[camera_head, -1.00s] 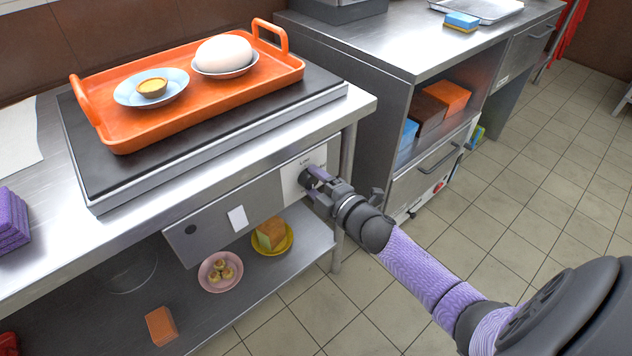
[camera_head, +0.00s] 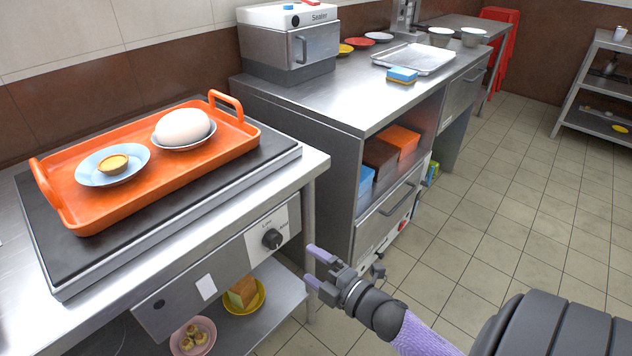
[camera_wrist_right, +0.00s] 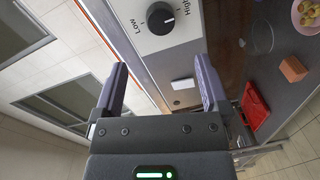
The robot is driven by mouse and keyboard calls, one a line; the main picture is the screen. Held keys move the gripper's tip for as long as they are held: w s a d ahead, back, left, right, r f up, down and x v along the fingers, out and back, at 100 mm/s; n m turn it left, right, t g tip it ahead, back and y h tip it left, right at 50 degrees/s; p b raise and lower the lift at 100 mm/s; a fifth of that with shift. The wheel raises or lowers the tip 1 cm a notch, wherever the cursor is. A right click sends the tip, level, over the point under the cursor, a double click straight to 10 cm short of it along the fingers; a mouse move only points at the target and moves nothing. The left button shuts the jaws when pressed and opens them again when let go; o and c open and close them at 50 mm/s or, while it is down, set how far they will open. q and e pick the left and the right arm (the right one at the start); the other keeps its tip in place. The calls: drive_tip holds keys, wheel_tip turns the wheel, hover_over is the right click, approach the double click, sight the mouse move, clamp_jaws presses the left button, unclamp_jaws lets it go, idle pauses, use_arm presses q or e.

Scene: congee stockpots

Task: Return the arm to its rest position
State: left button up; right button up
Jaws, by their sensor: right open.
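My right gripper (camera_head: 318,270) is open and empty, a little to the right of the griddle's control panel and apart from it. Its two purple fingers also show in the right wrist view (camera_wrist_right: 160,88), spread apart with nothing between them. A black knob (camera_head: 272,239) sits on the white control panel. The knob also shows in the right wrist view (camera_wrist_right: 161,19), ahead of the fingers, between the words Low and High. My left gripper is not in the head view.
An orange tray (camera_head: 70,222) with a blue plate (camera_head: 88,172) and a white bun (camera_head: 182,127) rests on the black griddle (camera_head: 48,262). A steel cabinet (camera_head: 335,185) stands behind my right gripper. The tiled floor (camera_head: 500,235) to the right is open.

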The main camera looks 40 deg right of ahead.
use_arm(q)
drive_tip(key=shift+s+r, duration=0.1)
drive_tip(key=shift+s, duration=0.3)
use_arm(e)
drive_tip(key=shift+f, duration=0.1)
drive_tip(key=s+a+f+m+g+h+p, duration=0.3)
drive_tip(key=s+f+m+g+p, duration=0.55)
drive_tip(key=s+f, duration=0.95)
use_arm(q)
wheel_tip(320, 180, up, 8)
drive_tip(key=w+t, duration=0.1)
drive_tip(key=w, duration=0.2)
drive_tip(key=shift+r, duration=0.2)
use_arm(e)
drive_tip(key=s+a+m+g, duration=0.2)
drive_tip(key=s+g, duration=0.2)
drive_tip(key=s, duration=0.6)
drive_tip(key=s+a+f+m+g+y, duration=0.1)
drive_tip(key=s+g, duration=0.4)
drive_tip(key=s, duration=0.6)
drive_tip(key=shift+a+f+m, duration=0.3)
drive_tip(key=shift+a+m, duration=0.6)
drive_tip(key=shift+m, duration=0.25)
drive_tip(key=shift+w, duration=0.1)
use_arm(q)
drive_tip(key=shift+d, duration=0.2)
